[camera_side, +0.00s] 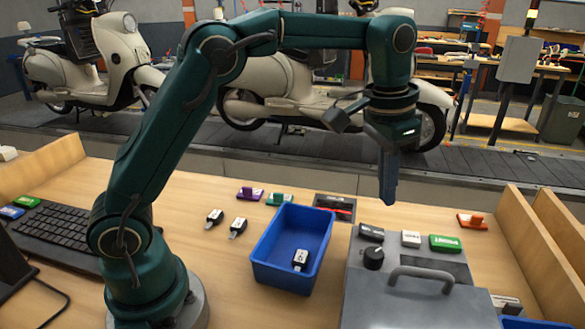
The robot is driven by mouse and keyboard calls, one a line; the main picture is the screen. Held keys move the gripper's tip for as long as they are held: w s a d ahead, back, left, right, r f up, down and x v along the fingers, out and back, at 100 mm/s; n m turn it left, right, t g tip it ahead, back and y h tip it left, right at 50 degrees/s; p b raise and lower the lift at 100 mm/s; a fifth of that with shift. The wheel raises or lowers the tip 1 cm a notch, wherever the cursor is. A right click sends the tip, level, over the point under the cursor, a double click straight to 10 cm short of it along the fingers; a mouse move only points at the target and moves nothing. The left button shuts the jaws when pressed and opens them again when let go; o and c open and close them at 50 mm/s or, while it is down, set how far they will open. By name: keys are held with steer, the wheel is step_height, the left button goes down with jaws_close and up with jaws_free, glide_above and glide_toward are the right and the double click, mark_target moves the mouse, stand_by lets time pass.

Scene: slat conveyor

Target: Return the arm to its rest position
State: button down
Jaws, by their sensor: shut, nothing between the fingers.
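My green arm reaches up from its base at the front left and bends over the table. My gripper (388,200) points straight down in the air above the back of the grey box with a handle. Its fingers are shut with nothing between them. It appears apart from everything on the table.
A blue bin (262,272) holds a small black-and-white key-like item (300,259). Two similar items (214,217) lie left of it. The grey box (420,295) has a raised handle and a knob. A keyboard (62,235) lies left. Scooters (95,60) stand on the conveyor behind.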

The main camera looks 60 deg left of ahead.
steer(key=shift+r, duration=0.5)
steer(key=s+a+r+n+t, duration=0.1)
steer(key=s+a+r+t, duration=0.25)
steer(key=s+r, duration=0.55)
steer(key=s+a+f+n, duration=0.1)
steer(key=s+f+n, duration=0.1)
steer(key=s+f, duration=0.8)
steer(key=shift+s+a+f, duration=0.2)
steer(key=shift+s+a, duration=0.1)
steer(key=shift+s, duration=0.1)
